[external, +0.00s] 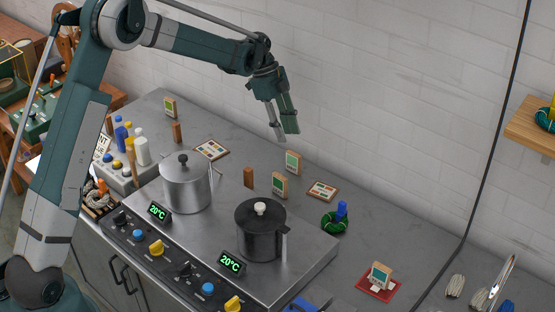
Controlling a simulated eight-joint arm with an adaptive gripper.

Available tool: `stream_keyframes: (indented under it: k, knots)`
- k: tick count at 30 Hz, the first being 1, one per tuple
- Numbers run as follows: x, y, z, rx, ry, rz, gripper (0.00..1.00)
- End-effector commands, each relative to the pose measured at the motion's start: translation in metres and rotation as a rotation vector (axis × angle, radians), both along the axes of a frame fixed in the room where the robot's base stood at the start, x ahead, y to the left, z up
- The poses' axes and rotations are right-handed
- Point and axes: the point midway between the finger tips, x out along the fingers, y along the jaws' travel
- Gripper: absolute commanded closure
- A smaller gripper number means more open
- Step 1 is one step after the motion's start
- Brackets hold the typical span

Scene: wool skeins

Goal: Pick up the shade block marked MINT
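Several small upright wooden blocks with green-and-cream faces stand on the grey counter. One block (170,107) is at the far left, one (293,162) is behind the dark pot, and one (279,185) is just in front of that. Another block (380,271) stands on a red tray (370,288) at the right. Their lettering is too small to read, so I cannot tell which is MINT. My gripper (285,132) hangs in the air above the back of the counter, pointing down, apart from every block. Nothing shows in it; its finger gap is unclear.
A steel pot (186,187) and a dark lidded pot (262,236) stand on the stove. Two small brown blocks (177,132) (249,177) stand nearby. Flat colour cards (211,149) (322,191) and a green ring with a blue peg (335,222) lie behind. A wall shelf (533,129) juts out at right.

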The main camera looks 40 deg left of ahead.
Motion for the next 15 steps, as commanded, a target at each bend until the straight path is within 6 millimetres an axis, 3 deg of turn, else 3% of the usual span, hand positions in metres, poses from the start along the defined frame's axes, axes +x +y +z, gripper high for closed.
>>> stream_keyframes:
  k: [6, 15]
  knots:
    - [0.016, 0.005, -0.031, -0.020, -0.003, -0.070, 0.72]
    - [0.020, 0.007, -0.043, -0.027, -0.004, -0.098, 0.72]
